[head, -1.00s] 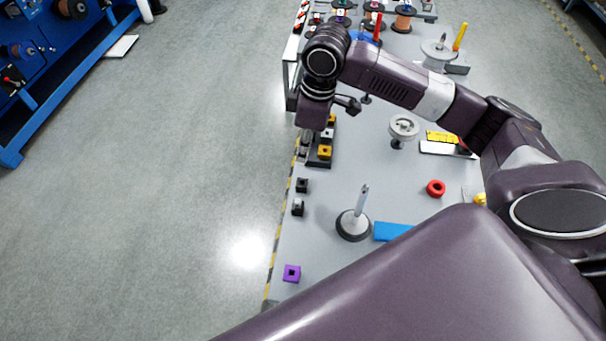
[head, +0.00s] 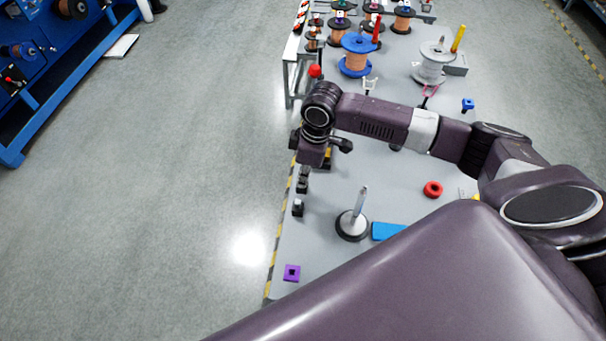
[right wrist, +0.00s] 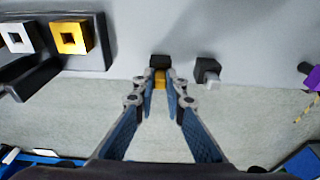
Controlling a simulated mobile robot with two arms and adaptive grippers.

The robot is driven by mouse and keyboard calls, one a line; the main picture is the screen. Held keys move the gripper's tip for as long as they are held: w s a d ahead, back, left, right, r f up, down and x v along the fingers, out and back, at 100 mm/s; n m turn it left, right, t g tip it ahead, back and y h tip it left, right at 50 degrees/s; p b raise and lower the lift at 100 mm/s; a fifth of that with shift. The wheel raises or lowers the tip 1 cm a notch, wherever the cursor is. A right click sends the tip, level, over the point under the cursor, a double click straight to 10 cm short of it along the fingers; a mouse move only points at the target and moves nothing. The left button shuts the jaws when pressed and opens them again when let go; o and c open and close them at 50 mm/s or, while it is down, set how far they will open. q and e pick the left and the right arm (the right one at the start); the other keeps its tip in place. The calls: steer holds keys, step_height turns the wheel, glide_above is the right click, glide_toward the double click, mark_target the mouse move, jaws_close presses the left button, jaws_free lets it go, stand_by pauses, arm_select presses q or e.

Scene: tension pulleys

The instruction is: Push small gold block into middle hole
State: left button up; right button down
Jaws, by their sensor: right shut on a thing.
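In the right wrist view, the small gold block (right wrist: 160,80) is between the fingertips of my right gripper (right wrist: 160,88), which is shut on it. A black block (right wrist: 159,61) lies just beyond the fingertips, in line with the gold block; I cannot tell whether they touch. In the head view, my right gripper (head: 304,174) is low at the table's left edge, and its own wrist largely hides the gold block. A dark rack (right wrist: 97,65) holding a white square piece (right wrist: 15,38) and a larger gold square piece (right wrist: 72,38) is to the left. My left gripper is not in view.
A second black block (head: 298,208) with a silver piece is beside the first. A purple block (head: 291,272), a metal post on a round base (head: 352,226), a blue block (head: 388,231) and a red ring (head: 433,189) lie nearer. Spools (head: 356,56) stand at the back.

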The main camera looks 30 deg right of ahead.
steer(key=shift+f, duration=0.1)
steer(key=c, duration=2.4)
jaws_free()
steer(key=shift+f, duration=0.1)
steer(key=o, duration=0.4)
steer(key=shift+f+b, duration=0.1)
steer(key=shift+b, duration=0.45)
steer(key=r, duration=0.2)
steer(key=r+b, duration=0.1)
steer(key=r, duration=0.5)
steer(key=shift+s+d+r, duration=0.1)
steer(key=shift+s+d, duration=0.05)
steer(key=shift+d, duration=0.15)
